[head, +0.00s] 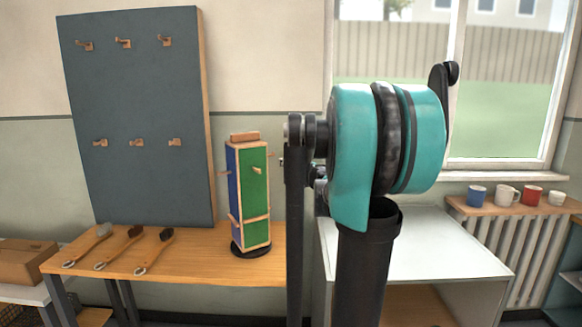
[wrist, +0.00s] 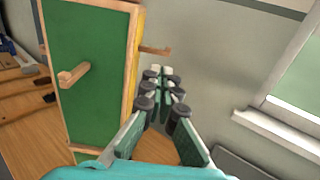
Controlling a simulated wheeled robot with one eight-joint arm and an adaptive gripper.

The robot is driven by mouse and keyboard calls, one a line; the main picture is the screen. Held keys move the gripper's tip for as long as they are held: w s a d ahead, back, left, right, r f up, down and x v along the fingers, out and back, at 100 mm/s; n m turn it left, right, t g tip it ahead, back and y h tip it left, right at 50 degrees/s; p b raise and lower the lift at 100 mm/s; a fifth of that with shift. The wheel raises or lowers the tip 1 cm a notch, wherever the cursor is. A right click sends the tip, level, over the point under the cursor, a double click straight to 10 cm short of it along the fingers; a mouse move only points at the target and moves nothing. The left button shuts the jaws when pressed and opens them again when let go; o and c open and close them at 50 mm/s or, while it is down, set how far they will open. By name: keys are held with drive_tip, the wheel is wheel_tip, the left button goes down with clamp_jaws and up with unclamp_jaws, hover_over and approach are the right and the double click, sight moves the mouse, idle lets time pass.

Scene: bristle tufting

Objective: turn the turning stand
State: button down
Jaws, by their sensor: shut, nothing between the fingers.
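The turning stand (head: 254,195) is a tall upright column on a round black base (head: 250,249) on the wooden table. In the head view it shows a blue face on the left and a green face on the right, with wooden edges and small pegs. In the wrist view its green face (wrist: 95,75) fills the left, with a peg (wrist: 73,74) on it and another peg (wrist: 155,51) sticking out past the right edge. My gripper (wrist: 164,71) is shut and empty, beside the stand's right edge and close to that peg. Contact cannot be told. In the head view my arm hides the gripper.
Several brushes lie on the wooden table (head: 190,270), left of the stand. A dark board (head: 135,95) with hooks stands behind them. A white-topped cabinet (head: 450,245) is to the right. Several mugs stand on a shelf (head: 515,208) under the window.

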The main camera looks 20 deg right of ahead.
drive_tip(key=x, duration=0.7)
drive_tip(key=shift+w, duration=0.15)
drive_tip(key=shift+w, duration=0.1)
drive_tip(key=shift+w+n+y, duration=0.2)
drive_tip(key=shift+n+y, duration=0.2)
drive_tip(key=shift+y, duration=0.2)
drive_tip(key=shift+w, duration=0.1)
drive_tip(key=w+a+n+g+y, duration=0.4)
drive_tip(key=w+n+g+y, duration=0.3)
drive_tip(key=w+y, duration=0.1)
drive_tip(key=shift+w+n+g+y, duration=0.2)
drive_tip(key=shift+n+g+y, duration=0.2)
drive_tip(key=shift+y, duration=0.3)
idle(0.4)
